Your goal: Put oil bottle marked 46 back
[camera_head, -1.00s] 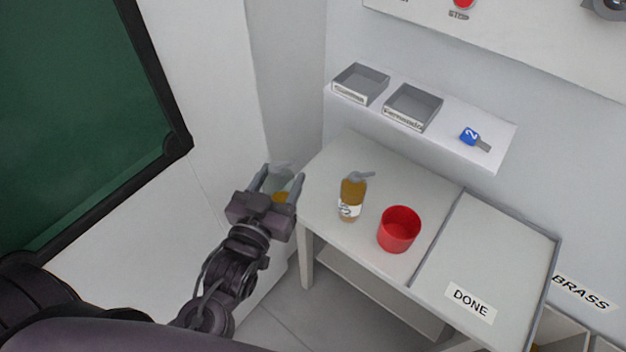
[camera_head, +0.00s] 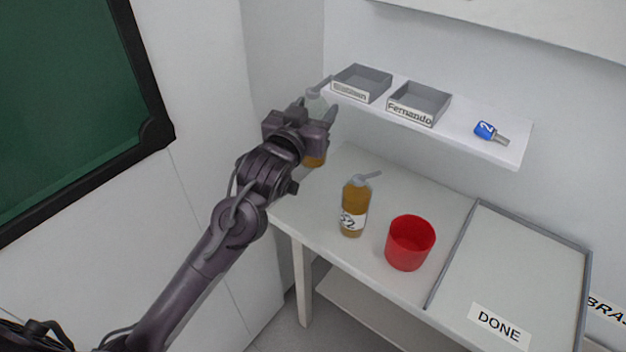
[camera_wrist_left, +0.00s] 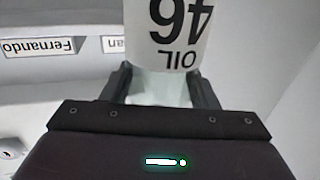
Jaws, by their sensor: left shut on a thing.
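The oil bottle marked 46 (camera_wrist_left: 178,35) is in my left gripper, its label reading "OIL 46" upside down in the left wrist view. In the head view the bottle (camera_head: 315,159) is mostly hidden behind the gripper; a clear upper part and amber oil below show. My left gripper (camera_head: 323,112) is shut on it, in the air at the left end of the shelf, above the table's back left corner. It also shows in the left wrist view (camera_wrist_left: 165,90). A second amber bottle (camera_head: 355,205), its label seeming to read 32, stands upright on the table. My right gripper is out of view.
A red cup (camera_head: 410,243) stands right of the second bottle. The shelf (camera_head: 460,124) holds two grey trays, one (camera_head: 362,83) and one labelled Fernando (camera_head: 419,103), and a blue tag with a key (camera_head: 486,130). A bare DONE tray (camera_head: 520,265) is at the table's right.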

